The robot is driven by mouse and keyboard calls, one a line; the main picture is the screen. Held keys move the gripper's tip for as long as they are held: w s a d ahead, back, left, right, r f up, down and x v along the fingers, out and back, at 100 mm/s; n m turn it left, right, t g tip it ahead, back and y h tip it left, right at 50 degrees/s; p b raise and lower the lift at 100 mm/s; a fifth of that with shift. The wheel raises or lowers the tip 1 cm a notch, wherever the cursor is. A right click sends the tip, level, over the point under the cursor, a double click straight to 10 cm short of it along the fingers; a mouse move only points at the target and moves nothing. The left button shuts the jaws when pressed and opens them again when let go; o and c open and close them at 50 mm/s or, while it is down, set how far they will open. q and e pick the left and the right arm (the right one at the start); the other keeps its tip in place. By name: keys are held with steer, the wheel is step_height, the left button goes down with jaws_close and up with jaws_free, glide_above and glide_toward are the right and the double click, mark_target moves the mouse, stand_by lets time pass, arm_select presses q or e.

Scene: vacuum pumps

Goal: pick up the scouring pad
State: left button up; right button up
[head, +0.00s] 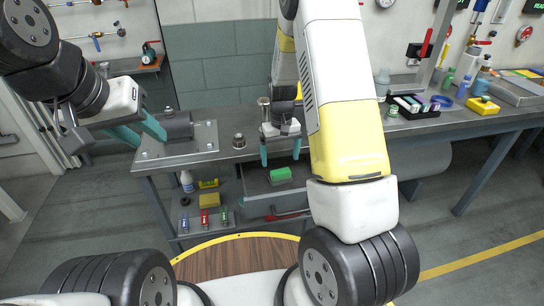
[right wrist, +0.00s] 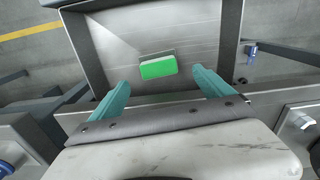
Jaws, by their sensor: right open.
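The green scouring pad (head: 280,175) lies in an open grey drawer (head: 256,187) under the workbench. In the right wrist view the pad (right wrist: 158,67) lies flat on the drawer floor, with its green top clear. My right gripper (head: 280,158) is open and empty, pointing down over the drawer above the pad. In the right wrist view its teal fingers (right wrist: 160,84) are spread wide, with the pad ahead between them. My left gripper (head: 150,141) is at the left near the bench's end; its two teal fingers are apart with nothing visible between them.
The drawer's side walls enclose the pad. A dark pump part on a metal plate (head: 200,143) sits at the bench's left end. A small metal part (head: 239,141) stands near the right gripper. A low shelf holds a spray bottle (head: 187,182), a yellow block (head: 210,200) and small coloured items.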

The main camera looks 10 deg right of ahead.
mark_target(281, 171)
step_height(281, 171, down, 8)
steer(key=shift+w+d+r, duration=0.15)
steer(key=shift+r, duration=0.05)
steer(key=c, duration=1.4)
steer(key=shift+r, duration=0.1)
steer(key=shift+c, duration=0.2)
